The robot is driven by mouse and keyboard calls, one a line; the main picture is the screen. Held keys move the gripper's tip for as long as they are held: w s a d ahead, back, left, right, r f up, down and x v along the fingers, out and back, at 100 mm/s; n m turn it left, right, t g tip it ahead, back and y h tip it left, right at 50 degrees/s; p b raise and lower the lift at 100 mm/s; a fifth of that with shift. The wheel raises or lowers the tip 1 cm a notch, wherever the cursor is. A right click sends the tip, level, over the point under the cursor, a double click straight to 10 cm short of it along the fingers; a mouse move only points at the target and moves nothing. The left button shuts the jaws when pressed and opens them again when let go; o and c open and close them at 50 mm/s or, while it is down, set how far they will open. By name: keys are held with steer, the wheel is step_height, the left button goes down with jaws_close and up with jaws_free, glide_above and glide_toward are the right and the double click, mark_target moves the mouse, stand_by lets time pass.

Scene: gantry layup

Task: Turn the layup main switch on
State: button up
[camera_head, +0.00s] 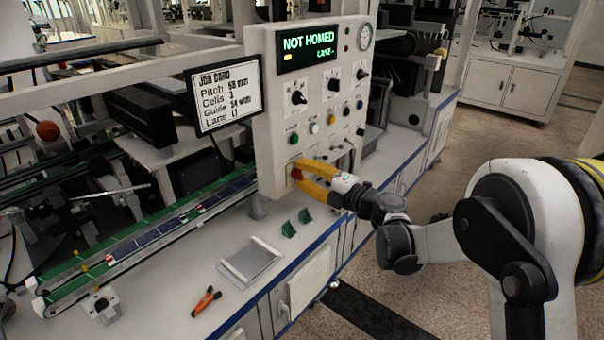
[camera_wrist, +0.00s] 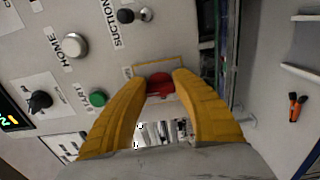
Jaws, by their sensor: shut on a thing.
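The layup control panel (camera_head: 268,110) is a light upright box. Low on its front is a red switch knob (camera_wrist: 160,84) on a yellow-edged plate; a small part of the red also shows in the head view (camera_head: 297,174). My gripper (camera_wrist: 162,77) has yellow fingers, one on each side of the red knob, and it is shut on it. In the head view my gripper (camera_head: 295,171) reaches the panel from the right. The fingers hide part of the knob, and I cannot tell its on or off position. The lit display (camera_head: 307,49) reads "NOT HOMED".
Black selector knobs, a green button (camera_wrist: 97,97) and a white HOME button (camera_wrist: 75,45) are near my fingers. A job card (camera_head: 225,95) hangs left of the panel. A conveyor (camera_head: 150,235), a grey tray (camera_head: 250,262) and an orange-handled tool (camera_head: 206,301) are on the bench below.

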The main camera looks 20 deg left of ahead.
stand_by(0.5)
steer(key=o, duration=1.2)
steer(key=shift+a, duration=0.1)
steer(key=v, duration=1.2)
